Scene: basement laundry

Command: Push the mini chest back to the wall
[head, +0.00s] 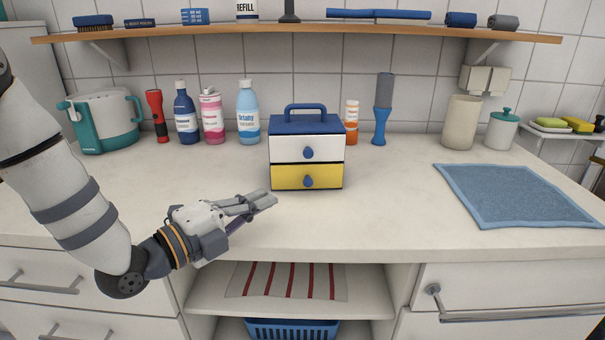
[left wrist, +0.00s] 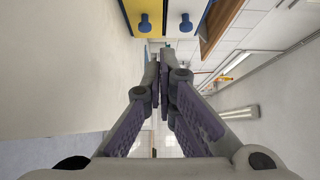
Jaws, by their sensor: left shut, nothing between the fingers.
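The mini chest (head: 307,150) stands upright on the counter, with a blue top and handle, a white upper drawer and a yellow lower drawer, each with a blue knob. Counter shows between it and the tiled wall. My left gripper (head: 268,199) is shut and empty, just in front of the chest's lower left front corner, its fingers pointing right. In the left wrist view the shut fingers (left wrist: 163,58) show below the chest's yellow drawer (left wrist: 135,12). I cannot tell whether they touch the chest. My right gripper is not in view.
Bottles (head: 248,112) and a red flashlight (head: 156,117) stand behind the chest to the left. A blue mat (head: 515,194) lies at right. A wooden shelf (head: 300,29) runs above.

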